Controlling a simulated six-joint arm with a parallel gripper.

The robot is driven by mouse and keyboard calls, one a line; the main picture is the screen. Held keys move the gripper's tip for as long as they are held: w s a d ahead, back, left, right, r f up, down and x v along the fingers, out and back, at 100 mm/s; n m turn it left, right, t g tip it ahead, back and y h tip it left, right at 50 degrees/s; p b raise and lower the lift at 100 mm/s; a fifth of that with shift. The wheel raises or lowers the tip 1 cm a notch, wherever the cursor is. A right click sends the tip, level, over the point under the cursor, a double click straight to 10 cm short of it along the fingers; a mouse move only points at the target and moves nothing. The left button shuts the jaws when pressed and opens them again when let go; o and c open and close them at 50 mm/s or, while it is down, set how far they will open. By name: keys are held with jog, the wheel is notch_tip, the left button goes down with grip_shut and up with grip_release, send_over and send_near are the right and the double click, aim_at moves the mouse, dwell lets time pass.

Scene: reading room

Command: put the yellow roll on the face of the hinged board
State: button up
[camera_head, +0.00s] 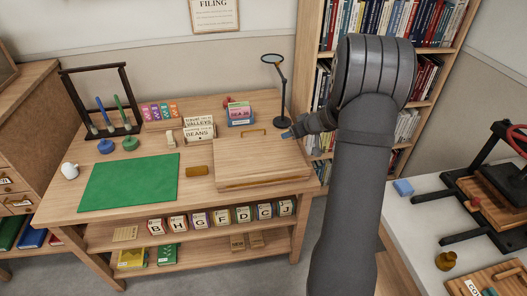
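The wooden board (258,158) lies on the right part of the wooden table, with a bar along its front edge; I take it to be the hinged board. Its face looks bare. A small yellow-brown piece (196,171) lies left of the board, beside the green mat; it may be the yellow roll, but its shape is too small to be sure. My gripper (289,134) is above the board's back right corner, apart from that piece. A small blue spot shows at its tip. The fingers are too small to tell open from shut.
A black magnifier lamp (282,85) stands close behind my gripper. Card boxes (200,130) stand behind the board.

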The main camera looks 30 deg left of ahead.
jog(key=a+f, duration=0.2)
jog(key=a, duration=0.1)
jog(key=s+a+f, duration=0.1)
jog(key=a+f, duration=0.1)
jog(key=a, duration=0.1)
jog(key=a+f, duration=0.2)
jog(key=a, duration=0.2)
jog(key=shift+s+f, duration=0.1)
jog(key=shift+s, duration=0.15)
jog(key=shift+f, duration=1.9)
jog(key=shift+f, duration=0.15)
jog(key=o, duration=1.1)
jog(key=shift+c, duration=0.2)
jog(key=shift+d+r, duration=0.2)
jog(key=shift+r, duration=0.2)
jog(key=v, duration=1.1)
jog(key=shift+d, duration=0.2)
jog(key=shift+s+r, duration=0.1)
